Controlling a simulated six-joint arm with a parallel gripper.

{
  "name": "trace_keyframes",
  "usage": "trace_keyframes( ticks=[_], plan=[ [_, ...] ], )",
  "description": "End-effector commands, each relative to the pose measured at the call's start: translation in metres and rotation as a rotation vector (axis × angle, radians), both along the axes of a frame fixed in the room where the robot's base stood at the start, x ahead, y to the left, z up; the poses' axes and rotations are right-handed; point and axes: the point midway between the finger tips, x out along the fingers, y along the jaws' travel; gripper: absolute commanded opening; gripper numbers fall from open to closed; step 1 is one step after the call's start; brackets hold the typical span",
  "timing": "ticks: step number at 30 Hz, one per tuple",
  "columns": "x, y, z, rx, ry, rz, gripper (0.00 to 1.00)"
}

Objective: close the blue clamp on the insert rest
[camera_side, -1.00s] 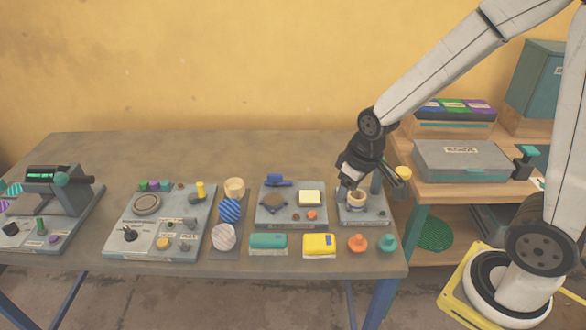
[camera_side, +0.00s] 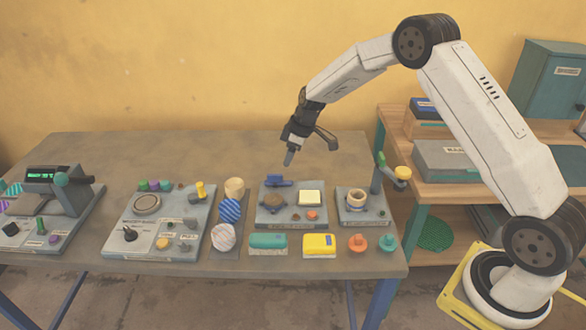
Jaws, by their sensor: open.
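The blue clamp (camera_side: 278,182) sits at the back edge of a grey board (camera_side: 266,217), which looks to be the insert rest. Its fine position, open or closed, is too small to tell. A brown rounded piece (camera_side: 273,201) lies on the board in front of the clamp. My gripper (camera_side: 289,158) is open and empty, pointing down in the air above and slightly right of the blue clamp, apart from it.
A cream block (camera_side: 309,198) lies right of the brown piece. Teal (camera_side: 268,241) and yellow (camera_side: 319,241) blocks lie in front. The table behind the boards is clear.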

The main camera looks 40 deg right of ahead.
Motion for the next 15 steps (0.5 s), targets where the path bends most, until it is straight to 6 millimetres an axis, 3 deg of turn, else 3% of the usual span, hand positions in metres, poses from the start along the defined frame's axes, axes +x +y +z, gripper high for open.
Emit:
trace_keyframes(
  ticks=[6, 15],
  plan=[
    [0.029, -0.015, -0.023, 0.019, -0.045, 0.105, 0.56],
    [0.040, -0.020, -0.030, 0.025, -0.070, 0.155, 0.56]
  ],
)
